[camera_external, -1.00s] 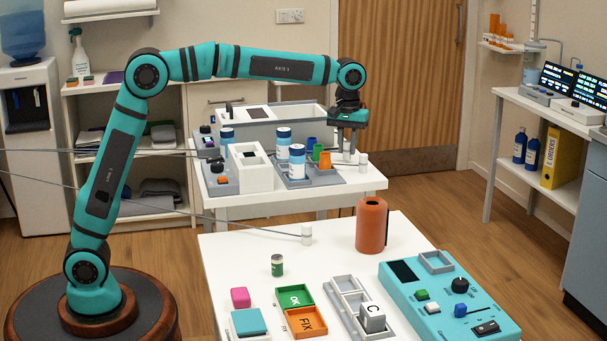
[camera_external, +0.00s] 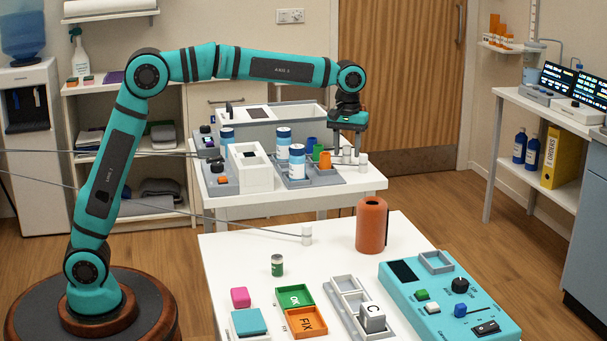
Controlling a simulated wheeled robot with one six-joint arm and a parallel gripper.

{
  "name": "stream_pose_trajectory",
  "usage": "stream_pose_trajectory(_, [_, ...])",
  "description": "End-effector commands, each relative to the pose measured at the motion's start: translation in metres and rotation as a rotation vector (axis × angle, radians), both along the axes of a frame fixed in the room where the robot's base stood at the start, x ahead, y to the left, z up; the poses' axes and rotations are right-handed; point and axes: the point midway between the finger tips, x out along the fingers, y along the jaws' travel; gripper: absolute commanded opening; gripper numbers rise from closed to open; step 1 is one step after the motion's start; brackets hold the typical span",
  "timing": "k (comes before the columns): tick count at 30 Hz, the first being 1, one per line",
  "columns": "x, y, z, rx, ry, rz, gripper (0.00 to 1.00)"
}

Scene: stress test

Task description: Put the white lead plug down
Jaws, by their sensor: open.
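My gripper (camera_external: 348,152) is at the right end of the back table, pointing down with its fingers apart. A small white plug-like piece (camera_external: 347,153) shows between the fingers, low at the tabletop. Another white piece (camera_external: 363,162) stands upright just right of the fingers, near the table's edge. A third white plug (camera_external: 307,234) stands on the front table, with a grey lead running from it to the left. I cannot tell from this view whether the piece between the fingers has a lead; small parts there are partly hidden.
Orange (camera_external: 325,160) and green (camera_external: 315,152) cups and blue-capped bottles (camera_external: 297,162) stand close left of my gripper on the back table (camera_external: 345,187). An orange-brown cylinder (camera_external: 371,226) stands on the front table. A second grey lead (camera_external: 100,152) runs toward the back table.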

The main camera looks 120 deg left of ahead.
Motion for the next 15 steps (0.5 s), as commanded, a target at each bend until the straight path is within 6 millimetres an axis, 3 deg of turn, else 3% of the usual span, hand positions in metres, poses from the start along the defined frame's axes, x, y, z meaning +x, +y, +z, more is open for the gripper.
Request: stream_pose_trajectory(15, [0.000,0.000,0.090,0.001,-0.002,0.000,0.43])
